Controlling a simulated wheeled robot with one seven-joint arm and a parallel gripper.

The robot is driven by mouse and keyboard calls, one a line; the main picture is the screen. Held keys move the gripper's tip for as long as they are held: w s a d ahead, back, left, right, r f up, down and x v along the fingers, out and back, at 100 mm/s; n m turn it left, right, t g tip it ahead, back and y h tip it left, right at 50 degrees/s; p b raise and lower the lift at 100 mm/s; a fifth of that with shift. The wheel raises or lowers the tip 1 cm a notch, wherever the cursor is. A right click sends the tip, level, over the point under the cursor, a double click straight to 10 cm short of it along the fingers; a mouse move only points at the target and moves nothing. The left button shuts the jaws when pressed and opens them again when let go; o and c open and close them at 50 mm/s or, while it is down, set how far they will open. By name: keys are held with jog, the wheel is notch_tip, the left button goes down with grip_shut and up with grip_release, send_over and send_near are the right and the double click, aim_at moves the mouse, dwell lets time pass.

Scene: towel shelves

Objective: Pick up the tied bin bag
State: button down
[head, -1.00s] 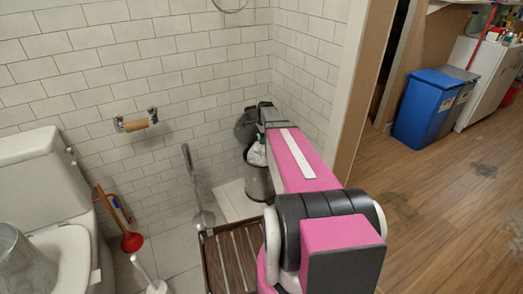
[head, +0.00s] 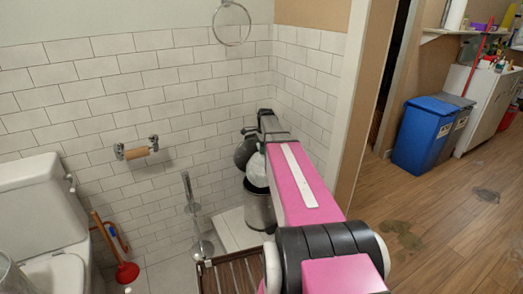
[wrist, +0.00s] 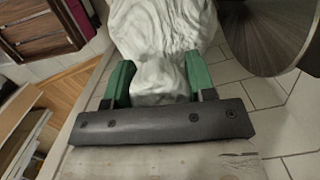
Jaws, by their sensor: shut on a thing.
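The tied bin bag (wrist: 160,30) is white and crumpled, and it fills the upper middle of the wrist view. My gripper (wrist: 160,82) has its two green fingers on either side of the bag's narrow neck, shut on it. In the head view the white bag (head: 257,170) shows partly behind my arm, just above the rim of a metal bin (head: 259,207). My gripper in the head view is mostly hidden by my pink arm. The bag's underside is hidden.
A round metal surface (wrist: 270,35) is close at the right in the wrist view. A slatted wooden rack (head: 232,274) stands in front of the bin. The tiled wall (head: 100,115) is close behind. A toilet (head: 40,215) and red plunger (head: 127,272) are at left. Wooden floor at right is open.

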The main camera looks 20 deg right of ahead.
jog(key=shift+r, duration=1.65)
